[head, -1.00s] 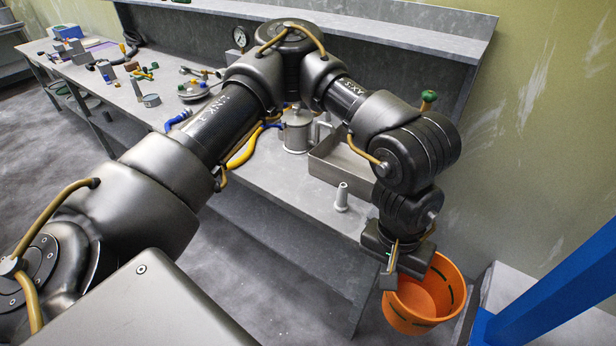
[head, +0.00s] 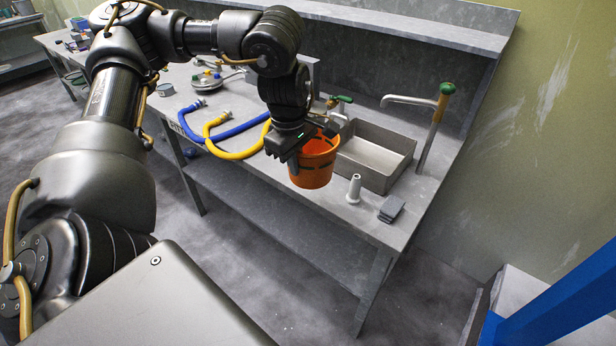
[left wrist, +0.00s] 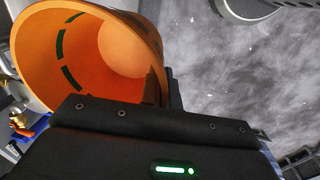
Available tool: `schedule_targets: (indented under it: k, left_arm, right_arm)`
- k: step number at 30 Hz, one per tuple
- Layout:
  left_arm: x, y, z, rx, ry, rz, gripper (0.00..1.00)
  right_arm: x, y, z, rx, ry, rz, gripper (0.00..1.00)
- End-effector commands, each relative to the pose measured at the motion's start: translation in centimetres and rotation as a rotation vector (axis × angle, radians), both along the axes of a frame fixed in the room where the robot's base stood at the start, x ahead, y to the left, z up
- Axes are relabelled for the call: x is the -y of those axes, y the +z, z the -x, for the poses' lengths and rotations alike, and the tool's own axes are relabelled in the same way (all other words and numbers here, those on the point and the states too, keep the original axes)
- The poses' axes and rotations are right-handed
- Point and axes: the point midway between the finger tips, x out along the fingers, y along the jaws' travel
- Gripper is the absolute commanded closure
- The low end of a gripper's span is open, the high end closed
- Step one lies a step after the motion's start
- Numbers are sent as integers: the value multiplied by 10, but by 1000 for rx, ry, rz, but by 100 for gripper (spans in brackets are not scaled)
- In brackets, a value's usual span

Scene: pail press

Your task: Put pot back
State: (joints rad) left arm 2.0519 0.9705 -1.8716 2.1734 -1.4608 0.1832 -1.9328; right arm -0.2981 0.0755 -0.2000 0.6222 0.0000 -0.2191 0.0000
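My left gripper (head: 298,158) is shut on the rim of an orange pail (head: 318,172) with dark dashes. The pail is at the front edge of the bench (head: 330,205), left of the metal basin; I cannot tell whether it touches the bench top. In the left wrist view the pail (left wrist: 85,50) shows its open mouth and looks empty, with its wall at the gripper (left wrist: 160,110). The grey metal pot seen earlier on the bench is hidden behind my arm and the pail. My right gripper is not in view.
A metal basin (head: 400,178) stands right of the pail, with a tap (head: 432,125) behind it. A small grey cone (head: 354,188) and a dark grey block (head: 391,208) lie in front. Blue (head: 225,133) and yellow (head: 235,153) hoses lie to the left.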

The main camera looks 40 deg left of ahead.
Motion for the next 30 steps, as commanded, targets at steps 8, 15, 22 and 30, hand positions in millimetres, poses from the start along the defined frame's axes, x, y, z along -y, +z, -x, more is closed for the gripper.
schedule_targets:
  k: [8,15,22,30]
  left_arm:
    - [-30,-20,-33,-4,7,2,100]
    - [-68,-58,-75,-6,1,1,100]
    - [-85,-89,-96,-2,-3,1,100]
    - [-90,-95,-101,0,-6,-1,100]
  right_arm:
    - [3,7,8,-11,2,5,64]
    - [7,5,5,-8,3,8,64]
    - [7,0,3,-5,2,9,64]
    - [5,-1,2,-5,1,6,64]
